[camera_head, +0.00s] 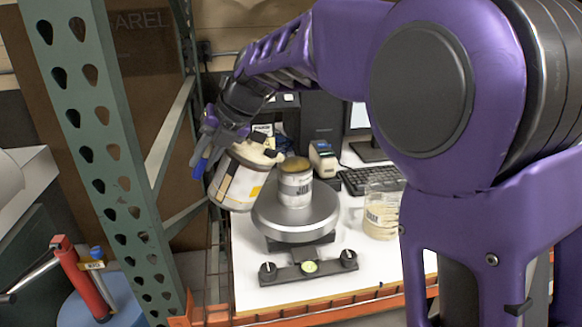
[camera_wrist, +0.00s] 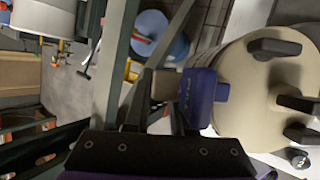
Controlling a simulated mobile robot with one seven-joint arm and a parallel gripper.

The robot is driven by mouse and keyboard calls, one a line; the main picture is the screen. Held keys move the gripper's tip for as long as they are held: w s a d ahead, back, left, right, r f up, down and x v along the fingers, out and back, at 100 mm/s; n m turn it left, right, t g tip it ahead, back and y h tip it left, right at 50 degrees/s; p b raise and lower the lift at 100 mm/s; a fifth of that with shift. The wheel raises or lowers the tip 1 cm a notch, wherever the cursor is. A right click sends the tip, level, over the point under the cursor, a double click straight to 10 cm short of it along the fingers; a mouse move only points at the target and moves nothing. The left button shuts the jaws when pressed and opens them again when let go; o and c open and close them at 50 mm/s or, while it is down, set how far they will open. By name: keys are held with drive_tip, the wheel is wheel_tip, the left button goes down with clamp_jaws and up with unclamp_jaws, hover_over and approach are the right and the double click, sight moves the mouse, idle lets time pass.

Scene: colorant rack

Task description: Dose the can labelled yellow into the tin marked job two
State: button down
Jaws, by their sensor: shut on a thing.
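My gripper (camera_head: 222,138) is shut on a white can (camera_head: 230,185) with a cream lid and a small yellow patch; no name is legible on it. The can is tilted, its lid end up and toward the tin. In the wrist view the can's cream lid (camera_wrist: 262,85) carries black knobs, and my jaws (camera_wrist: 165,98) are at a purple-blue block on its side. A metal tin (camera_head: 295,190) with a partly legible "JOB" label stands upright on the round scale plate (camera_head: 296,220), right beside the can. Whether anything flows is not visible.
A glass container (camera_head: 382,212) with pale contents and a "JOB" label stands on the white table to the right. A label printer (camera_head: 323,158) and keyboard (camera_head: 365,178) are behind. A green perforated upright (camera_head: 115,160) stands at left, near a red-handled device (camera_head: 82,278).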

drive_tip(key=shift+w+d+r+y, duration=0.25)
drive_tip(key=shift+d+r+y, duration=0.1)
drive_tip(key=shift+d+r, duration=0.25)
drive_tip(key=shift+w+d+r+y, duration=0.25)
drive_tip(key=shift+d+r+y, duration=0.1)
drive_tip(key=shift+r, duration=0.35)
idle(1.5)
drive_tip(key=shift+s+a+f+h, duration=0.25)
drive_tip(key=shift+a+f, duration=0.2)
drive_tip(key=shift+s+a+f+h, duration=0.25)
drive_tip(key=shift+a+f, duration=0.35)
drive_tip(key=shift+f, duration=0.05)
drive_tip(key=shift+f+h, duration=0.15)
drive_tip(key=shift+h, duration=0.15)
drive_tip(key=shift+s+a+f+h, duration=0.25)
drive_tip(key=shift+a+h, duration=0.05)
drive_tip(key=shift+a, duration=0.1)
drive_tip(key=shift+s+a+f+t, duration=0.1)
drive_tip(key=shift+a+f+t, duration=0.05)
drive_tip(key=shift+a+t, duration=0.15)
drive_tip(key=shift+a+h, duration=0.1)
drive_tip(key=shift+h, duration=0.3)
